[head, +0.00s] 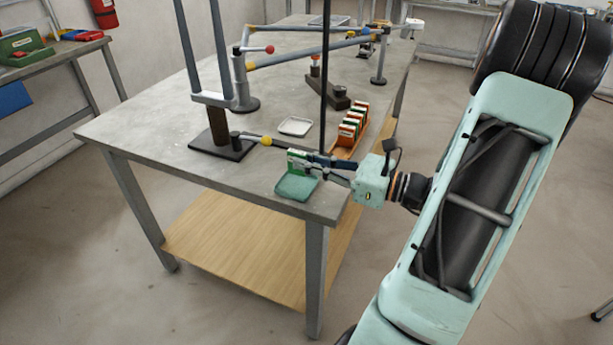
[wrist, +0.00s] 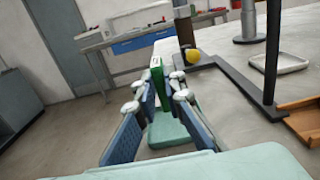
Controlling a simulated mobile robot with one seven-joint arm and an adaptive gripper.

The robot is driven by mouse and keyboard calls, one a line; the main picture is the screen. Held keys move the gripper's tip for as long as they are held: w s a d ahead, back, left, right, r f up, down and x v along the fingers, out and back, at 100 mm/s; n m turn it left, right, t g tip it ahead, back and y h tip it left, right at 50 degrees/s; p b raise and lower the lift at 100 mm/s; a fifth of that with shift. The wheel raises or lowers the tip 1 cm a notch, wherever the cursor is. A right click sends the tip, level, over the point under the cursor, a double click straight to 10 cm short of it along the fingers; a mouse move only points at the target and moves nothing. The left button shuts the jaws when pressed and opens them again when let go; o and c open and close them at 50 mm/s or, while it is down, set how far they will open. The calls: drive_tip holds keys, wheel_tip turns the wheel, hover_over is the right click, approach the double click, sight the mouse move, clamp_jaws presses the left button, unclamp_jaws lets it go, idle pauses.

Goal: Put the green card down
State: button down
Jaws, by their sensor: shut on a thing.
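My gripper (head: 318,163) is shut on the green card (head: 296,158), which has a white band and stands upright at the fingertips. In the wrist view the card (wrist: 157,78) shows nearly edge-on between the fingertips (wrist: 166,90). A green pad (head: 296,188) lies at the table's near corner, just below the card in the head view. The pad (wrist: 168,132) also shows between the fingers in the wrist view. I cannot tell whether the card's lower edge touches anything; the fingers hide part of it.
An orange rack (head: 343,153) with several green, white and orange cards stands behind my gripper. A white tray (head: 295,126) lies further back. A dark-based post frame (head: 222,148) has a rod with a yellow ball (head: 266,141) close to the card. The table (head: 160,125) is clear at left.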

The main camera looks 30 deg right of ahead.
drive_tip(key=shift+w+f+b, duration=0.15)
drive_tip(key=shift+f+b, duration=0.1)
drive_tip(key=shift+f, duration=0.7)
drive_tip(key=shift+w+f+b, duration=0.1)
drive_tip(key=shift+f+b, duration=0.1)
drive_tip(key=shift+f, duration=0.7)
drive_tip(key=shift+f, duration=0.1)
drive_tip(key=c, duration=2)
unclamp_jaws()
drive_tip(key=shift+r, duration=0.2)
drive_tip(key=p+v, duration=0.1)
drive_tip(key=v, duration=1.1)
drive_tip(key=shift+f, duration=0.1)
